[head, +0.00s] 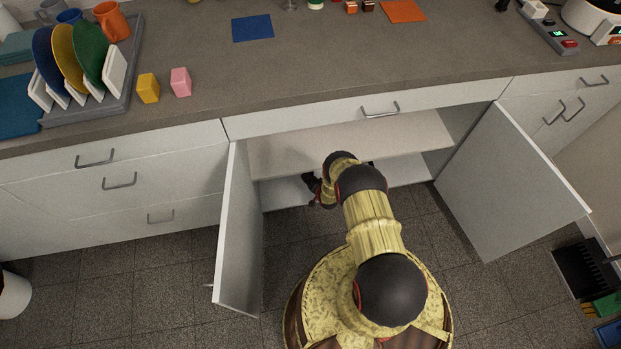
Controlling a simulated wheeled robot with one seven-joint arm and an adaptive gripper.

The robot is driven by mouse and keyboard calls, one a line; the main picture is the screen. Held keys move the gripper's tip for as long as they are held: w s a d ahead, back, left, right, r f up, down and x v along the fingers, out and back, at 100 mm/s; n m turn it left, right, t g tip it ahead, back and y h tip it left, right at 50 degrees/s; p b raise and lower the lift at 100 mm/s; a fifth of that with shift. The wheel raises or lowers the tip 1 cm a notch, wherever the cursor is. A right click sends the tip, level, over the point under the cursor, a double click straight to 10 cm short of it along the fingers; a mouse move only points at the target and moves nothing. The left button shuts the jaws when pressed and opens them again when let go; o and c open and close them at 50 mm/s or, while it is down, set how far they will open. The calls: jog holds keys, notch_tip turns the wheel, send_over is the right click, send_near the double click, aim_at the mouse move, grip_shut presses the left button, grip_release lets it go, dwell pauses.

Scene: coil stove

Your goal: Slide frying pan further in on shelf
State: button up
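My gripper (312,187) reaches into the open lower cabinet, below the middle shelf (400,140). It is dark and mostly hidden by my own arm, so I cannot tell whether it is open or shut. The middle shelf looks bare where I see it. The cabinet's bottom shelf (285,193) shows as a pale strip on both sides of my arm. I cannot make out a frying pan; the space at my gripper is hidden by my arm and the shelf above.
The left cabinet door (238,240) and right cabinet door (512,185) stand open on either side of my arm. The countertop (330,65) above carries a dish rack (95,110) with plates, and yellow (148,88) and pink (181,82) blocks. Drawers flank the cabinet.

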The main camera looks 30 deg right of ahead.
jog(key=shift+s+r, duration=0.1)
jog(key=v, duration=1.1)
jog(key=shift+s+r, duration=0.25)
